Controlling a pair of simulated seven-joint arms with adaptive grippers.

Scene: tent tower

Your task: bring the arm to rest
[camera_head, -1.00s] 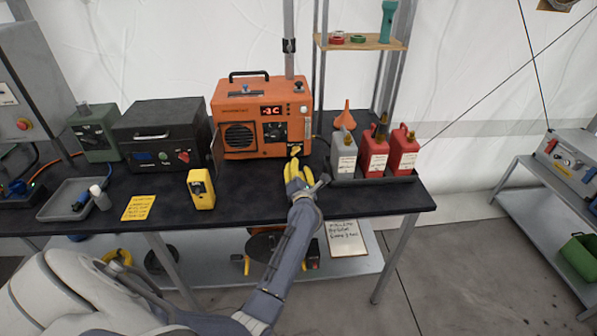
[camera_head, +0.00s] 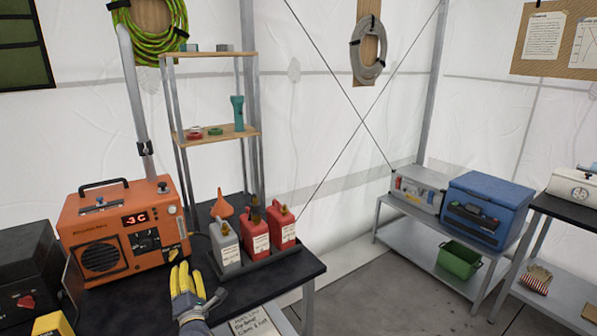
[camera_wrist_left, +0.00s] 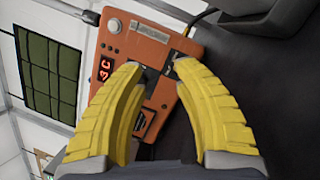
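My left gripper (camera_head: 179,267), with yellow ribbed fingers, is over the dark bench just in front of the orange unit (camera_head: 122,232). In the left wrist view my left gripper (camera_wrist_left: 155,68) has its two fingers spread, with a clear gap and nothing held between them. The orange unit also shows there (camera_wrist_left: 130,42), behind the fingertips, with its red display and dark panel. A small yellow lever (camera_head: 173,254) on the unit's lower right sits close to the fingertips; I cannot tell whether they touch. My right gripper is not in view.
A tray with one grey can (camera_head: 226,245) and two red cans (camera_head: 256,235) stands right of the gripper. An orange funnel (camera_head: 221,205) stands behind them. A black case (camera_head: 28,262) is at left. Floor (camera_head: 365,290) is open right of the bench.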

